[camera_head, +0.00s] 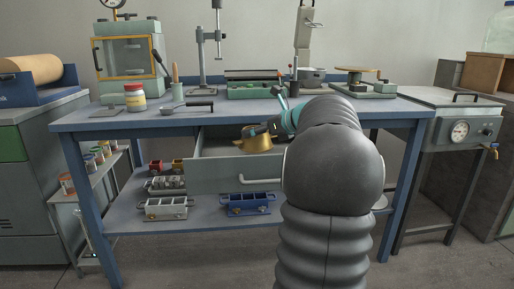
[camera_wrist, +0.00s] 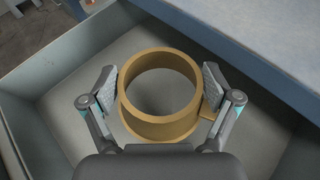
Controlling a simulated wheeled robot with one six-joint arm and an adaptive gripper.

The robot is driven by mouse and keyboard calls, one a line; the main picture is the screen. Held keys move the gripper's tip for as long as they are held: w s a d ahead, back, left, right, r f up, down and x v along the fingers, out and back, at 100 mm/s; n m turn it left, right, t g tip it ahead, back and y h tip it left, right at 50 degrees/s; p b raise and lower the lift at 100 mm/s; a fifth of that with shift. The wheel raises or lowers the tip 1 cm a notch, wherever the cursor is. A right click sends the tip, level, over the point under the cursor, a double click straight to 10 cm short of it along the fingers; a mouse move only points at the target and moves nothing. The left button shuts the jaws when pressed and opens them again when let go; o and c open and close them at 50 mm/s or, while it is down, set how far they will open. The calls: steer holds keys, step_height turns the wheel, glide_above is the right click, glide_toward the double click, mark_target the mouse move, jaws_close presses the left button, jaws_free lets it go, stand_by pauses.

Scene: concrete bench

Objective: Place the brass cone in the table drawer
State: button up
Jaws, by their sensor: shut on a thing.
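The brass cone (camera_head: 258,144) is a hollow, open-ended brass piece with a small tab on its side. In the wrist view the cone (camera_wrist: 160,129) sits between the two fingers of my gripper (camera_wrist: 160,82), which are shut on its outer sides. The table drawer (camera_head: 232,176) is pulled open below the bench top. The wrist view shows the cone inside the outline of the drawer (camera_wrist: 62,68), over its bare grey floor. I cannot tell whether its base touches the floor. In the head view my gripper (camera_head: 268,132) is at the cone, partly hidden by my arm.
The blue bench top (camera_head: 130,122) overhangs the back of the drawer; its edge (camera_wrist: 240,48) is close to the right finger. A jar (camera_head: 135,98), a ladle (camera_head: 180,107) and lab devices stand on top. Moulds (camera_head: 248,203) lie on the lower shelf. The drawer floor around the cone looks clear.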

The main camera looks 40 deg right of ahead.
mark_target(257, 142)
steer(key=shift+f+b, duration=0.55)
steer(key=shift+f, duration=1.65)
steer(key=o, duration=1.1)
steer(key=shift+r, duration=0.1)
steer(key=p+v, duration=0.1)
steer(key=v, duration=1.1)
steer(key=shift+s+p, duration=0.15)
steer(key=shift+p, duration=0.15)
